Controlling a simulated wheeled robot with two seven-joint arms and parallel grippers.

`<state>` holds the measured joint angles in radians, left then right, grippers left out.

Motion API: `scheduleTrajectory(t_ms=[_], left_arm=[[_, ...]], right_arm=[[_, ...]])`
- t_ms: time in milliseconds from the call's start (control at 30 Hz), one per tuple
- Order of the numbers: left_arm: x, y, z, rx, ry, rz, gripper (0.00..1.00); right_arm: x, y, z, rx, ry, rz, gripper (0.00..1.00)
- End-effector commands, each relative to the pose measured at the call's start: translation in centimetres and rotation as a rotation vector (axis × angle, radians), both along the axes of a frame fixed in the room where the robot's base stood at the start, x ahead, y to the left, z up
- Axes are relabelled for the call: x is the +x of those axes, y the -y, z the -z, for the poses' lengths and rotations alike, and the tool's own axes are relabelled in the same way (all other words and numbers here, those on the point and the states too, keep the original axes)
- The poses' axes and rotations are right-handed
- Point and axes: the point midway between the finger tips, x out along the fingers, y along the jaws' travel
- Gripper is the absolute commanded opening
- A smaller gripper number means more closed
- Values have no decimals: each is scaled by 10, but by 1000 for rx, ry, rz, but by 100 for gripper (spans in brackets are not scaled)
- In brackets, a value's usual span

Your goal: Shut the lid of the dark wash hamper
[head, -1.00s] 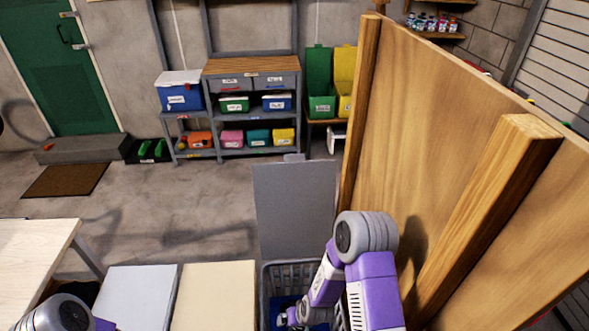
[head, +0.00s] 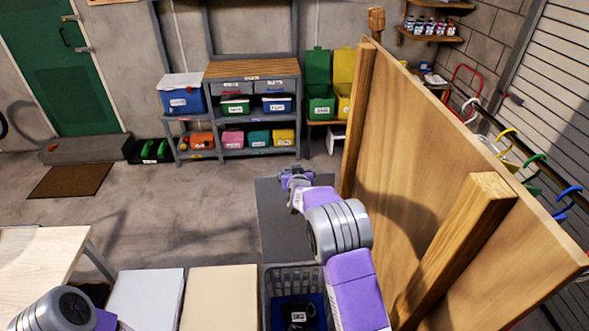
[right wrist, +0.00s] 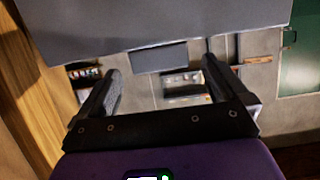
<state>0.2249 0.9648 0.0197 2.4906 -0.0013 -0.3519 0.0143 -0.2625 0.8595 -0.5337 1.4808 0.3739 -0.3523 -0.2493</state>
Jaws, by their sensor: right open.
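The dark wash hamper (head: 268,300) is a grey slatted basket at the bottom middle of the head view. Its flat grey lid (head: 280,225) stands raised at the far side, so the hamper is open. Blue cloth and a dark item with a white label show inside. My right gripper (head: 297,174) is at the lid's top edge; I cannot tell whether it touches. In the right wrist view the gripper (right wrist: 160,78) is open with nothing between its fingers, and the grey lid (right wrist: 150,25) fills the top. My left gripper is out of view.
A tall wooden panel (head: 420,150) stands close on the right of my right arm. A white box top (head: 147,297) and a cream one (head: 220,297) are left of the hamper. A shelf unit (head: 250,105) stands at the back wall, with open floor before it.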

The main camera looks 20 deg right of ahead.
Motion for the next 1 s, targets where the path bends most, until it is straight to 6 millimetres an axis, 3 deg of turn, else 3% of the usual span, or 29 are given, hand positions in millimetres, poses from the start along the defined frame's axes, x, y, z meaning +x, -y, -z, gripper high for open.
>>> scheduleTrajectory(t_ms=[300, 700, 1000], left_arm=[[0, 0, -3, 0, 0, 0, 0], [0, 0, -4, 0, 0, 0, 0], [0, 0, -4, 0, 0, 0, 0]], right_arm=[[28, 7, 12, 1, -1, 0, 100], [32, 8, 14, 2, -2, -1, 100], [32, 8, 14, 2, -2, -1, 54]])
